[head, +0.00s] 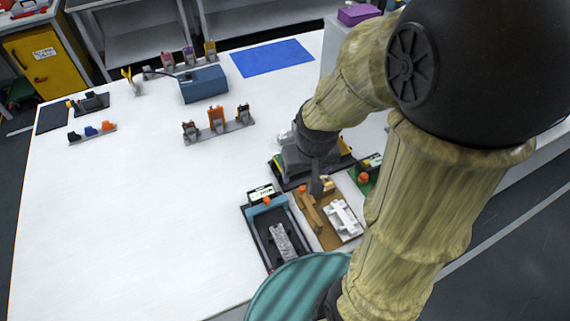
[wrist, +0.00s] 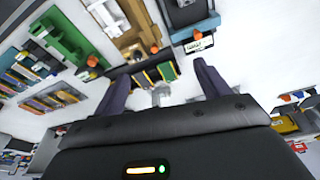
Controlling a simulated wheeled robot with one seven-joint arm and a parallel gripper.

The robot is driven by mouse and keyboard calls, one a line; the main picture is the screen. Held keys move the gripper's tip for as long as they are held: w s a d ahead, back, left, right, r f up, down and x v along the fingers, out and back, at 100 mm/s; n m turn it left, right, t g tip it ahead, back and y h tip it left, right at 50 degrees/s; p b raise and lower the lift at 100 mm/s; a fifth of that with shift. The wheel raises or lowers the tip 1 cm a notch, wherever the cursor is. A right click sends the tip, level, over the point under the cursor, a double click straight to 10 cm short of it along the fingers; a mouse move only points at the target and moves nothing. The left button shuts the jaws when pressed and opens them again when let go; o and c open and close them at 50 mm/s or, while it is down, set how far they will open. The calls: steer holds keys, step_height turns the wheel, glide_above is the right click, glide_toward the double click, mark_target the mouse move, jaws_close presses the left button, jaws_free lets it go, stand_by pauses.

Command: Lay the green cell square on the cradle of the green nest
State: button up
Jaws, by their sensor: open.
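The green nest (wrist: 68,38) shows at the upper left of the wrist view, with an orange knob at its near end. In the head view only a corner of the green nest (head: 364,184) shows beside my arm. My gripper (wrist: 165,82) is open with nothing held, its two dark fingers spread apart. A dark rack (wrist: 116,73) with upright yellow and green pieces lies beyond the fingertips. A green piece in it (wrist: 168,70) looks like the green cell, but it is small and partly hidden. In the head view my gripper (head: 318,184) hangs over the rack.
A brown nest (head: 325,232) and a black-and-blue nest (head: 258,232) stand beside the green one. More striped racks (wrist: 52,97) lie left in the wrist view. A holder row (head: 218,132), a blue box (head: 203,84) and a blue mat (head: 272,57) stand farther back.

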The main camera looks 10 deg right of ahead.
steer(key=w+f+n+g+p, duration=0.2)
steer(key=w+f+p, duration=0.1)
steer(key=w, duration=1.9)
steer(key=shift+a+f, duration=0.15)
steer(key=shift+f, duration=0.55)
step_height(320, 180, down, 12)
steer(key=p, duration=0.3)
steer(key=shift+f, duration=0.15)
